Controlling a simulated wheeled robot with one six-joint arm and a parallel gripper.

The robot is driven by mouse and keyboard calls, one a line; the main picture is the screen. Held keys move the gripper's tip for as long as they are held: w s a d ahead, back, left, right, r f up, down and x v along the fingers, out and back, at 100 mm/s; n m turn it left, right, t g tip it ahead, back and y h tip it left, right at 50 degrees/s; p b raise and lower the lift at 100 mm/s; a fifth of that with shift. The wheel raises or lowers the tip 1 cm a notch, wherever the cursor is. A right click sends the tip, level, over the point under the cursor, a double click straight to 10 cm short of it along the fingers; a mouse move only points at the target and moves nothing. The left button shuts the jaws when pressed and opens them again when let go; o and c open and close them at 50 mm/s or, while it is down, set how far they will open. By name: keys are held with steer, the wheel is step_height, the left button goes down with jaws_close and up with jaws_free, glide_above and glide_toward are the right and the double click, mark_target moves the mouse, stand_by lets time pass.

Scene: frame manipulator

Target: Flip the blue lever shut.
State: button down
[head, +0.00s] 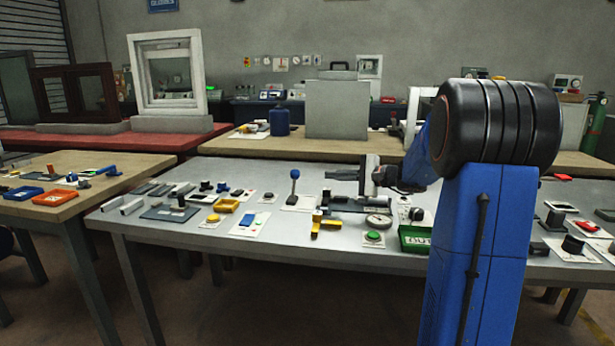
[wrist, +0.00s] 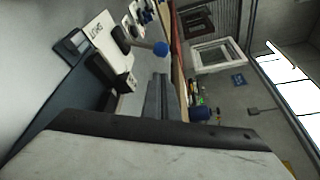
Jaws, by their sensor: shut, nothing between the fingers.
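The likely blue lever is an upright dark stick with a blue ball knob (head: 295,174), on a white plate (head: 297,203) on the grey table. My gripper (head: 328,175) is shut and empty, to the right of the knob in the head view, at about its height. A gap shows between fingertips and knob. In the wrist view the blue knob (wrist: 160,48) shows beyond my shut fingers (wrist: 158,82), on a lever over a white plate with dark lettering (wrist: 97,31). Depth between fingers and knob is hard to judge.
Small fixtures crowd around the lever. The air above the table left of the lever is clear.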

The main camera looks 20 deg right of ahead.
mark_target(294, 183)
steer(key=shift+w+a, duration=0.1)
steer(key=x, duration=0.9)
steer(key=shift+w+a+f, duration=0.1)
steer(key=shift+w+a, duration=0.1)
steer(key=shift+w, duration=0.1)
